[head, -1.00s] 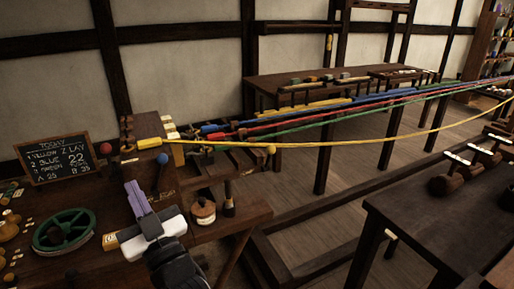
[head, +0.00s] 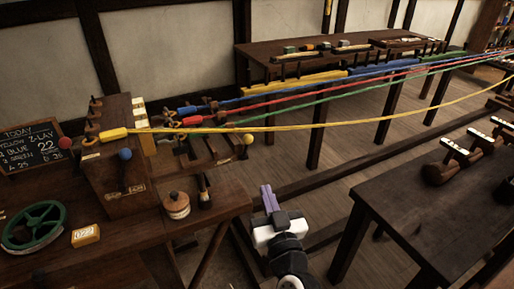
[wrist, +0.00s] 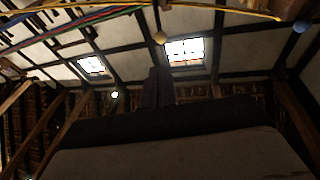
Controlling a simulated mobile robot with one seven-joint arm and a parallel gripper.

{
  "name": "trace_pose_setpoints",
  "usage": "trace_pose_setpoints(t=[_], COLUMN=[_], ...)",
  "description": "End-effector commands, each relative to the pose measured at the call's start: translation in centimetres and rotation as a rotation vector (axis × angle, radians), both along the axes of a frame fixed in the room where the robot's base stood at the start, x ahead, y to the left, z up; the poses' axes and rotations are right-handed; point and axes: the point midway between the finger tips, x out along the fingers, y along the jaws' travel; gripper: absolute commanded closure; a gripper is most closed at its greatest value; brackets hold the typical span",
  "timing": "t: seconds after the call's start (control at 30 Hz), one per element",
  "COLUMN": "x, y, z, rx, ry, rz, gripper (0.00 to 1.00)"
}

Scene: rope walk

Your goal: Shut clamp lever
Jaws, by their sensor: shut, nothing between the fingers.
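Three ball knobs, apparently lever ends, show around the wooden clamp block (head: 125,185): red (head: 64,143) at its left, blue (head: 125,154) on its front, and yellow (head: 247,139) out to the right. I cannot tell which is the clamp lever's. The yellow rope (head: 300,127) runs right from a yellow sleeve at the block. My gripper (head: 267,188), with purple fingers together, is empty, right of the bench and below the yellow knob. In the wrist view its fingers (wrist: 157,88) point up, with the yellow knob (wrist: 160,38) beyond and the blue knob (wrist: 299,27) at upper right.
Blue, red and green ropes (head: 290,106) stretch behind the yellow one. The bench holds a green wheel (head: 33,226), a lidded pot (head: 176,205) and a yellow tag block (head: 86,235). A dark table (head: 430,205) stands at right.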

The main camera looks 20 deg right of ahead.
Motion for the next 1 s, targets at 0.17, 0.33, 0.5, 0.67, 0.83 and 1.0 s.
trace_pose_setpoints(t=[0.17, 0.33, 0.5, 0.67, 0.83, 1.0], x=[0.0, 0.5, 1.8, 3.0, 3.9, 4.7], y=[0.0, 0.0, 0.0, 0.0, 0.0, 0.1], z=[0.0, -0.1, 0.0, 0.0, 0.1, 0.3], rx=[0.000, -0.002, -0.004, -0.009, -0.010, -0.008], ry=[0.000, -0.001, -0.003, -0.002, 0.001, 0.000], rz=[0.000, 0.002, 0.002, 0.005, 0.007, 0.006], gripper=[1.00, 1.00, 1.00, 1.00, 1.00, 1.00])
